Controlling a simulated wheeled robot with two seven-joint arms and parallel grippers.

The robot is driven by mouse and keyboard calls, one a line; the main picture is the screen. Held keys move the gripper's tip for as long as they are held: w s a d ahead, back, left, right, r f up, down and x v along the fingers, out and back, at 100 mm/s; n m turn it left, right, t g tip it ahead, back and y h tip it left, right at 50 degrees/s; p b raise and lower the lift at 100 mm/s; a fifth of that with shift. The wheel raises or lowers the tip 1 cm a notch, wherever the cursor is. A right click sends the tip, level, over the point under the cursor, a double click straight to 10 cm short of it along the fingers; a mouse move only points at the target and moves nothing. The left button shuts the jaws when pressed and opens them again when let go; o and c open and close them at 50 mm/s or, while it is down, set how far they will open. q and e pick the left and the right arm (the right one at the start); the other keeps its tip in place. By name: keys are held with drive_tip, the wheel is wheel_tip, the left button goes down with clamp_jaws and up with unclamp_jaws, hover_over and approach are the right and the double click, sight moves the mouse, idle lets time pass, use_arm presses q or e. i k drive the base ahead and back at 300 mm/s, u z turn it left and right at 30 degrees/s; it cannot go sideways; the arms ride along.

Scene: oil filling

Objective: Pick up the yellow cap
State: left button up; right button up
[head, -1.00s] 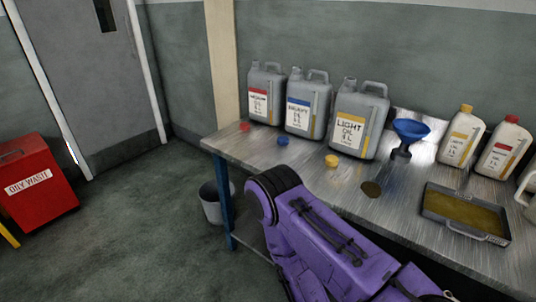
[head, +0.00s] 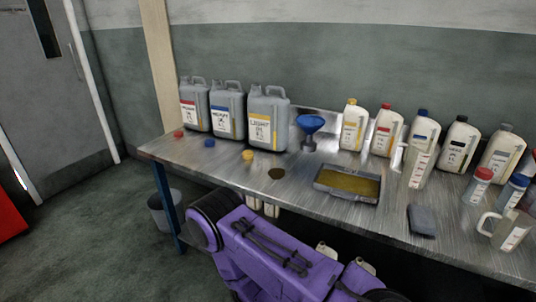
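The yellow cap (head: 247,155) lies by itself on the metal workbench (head: 225,165), in front of the grey can with the yellow label (head: 267,120). Nothing covers or touches it. A blue cap (head: 209,143) and a red cap (head: 178,134) lie further left on the bench, each in front of a grey can. Neither of my grippers is in the head view, so I cannot see whether they are open or shut.
A blue funnel (head: 310,123), a tray of oil (head: 347,183) and a dark round spot (head: 276,174) are right of the cap. Several bottles and jugs stand further right. A purple and black body, perhaps mine, hides part of the bench front. A bucket (head: 163,212) stands below.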

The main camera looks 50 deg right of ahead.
sight(248, 154)
drive_tip(key=u, duration=0.15)
drive_tip(key=k, duration=0.1)
drive_tip(key=z, duration=1.2)
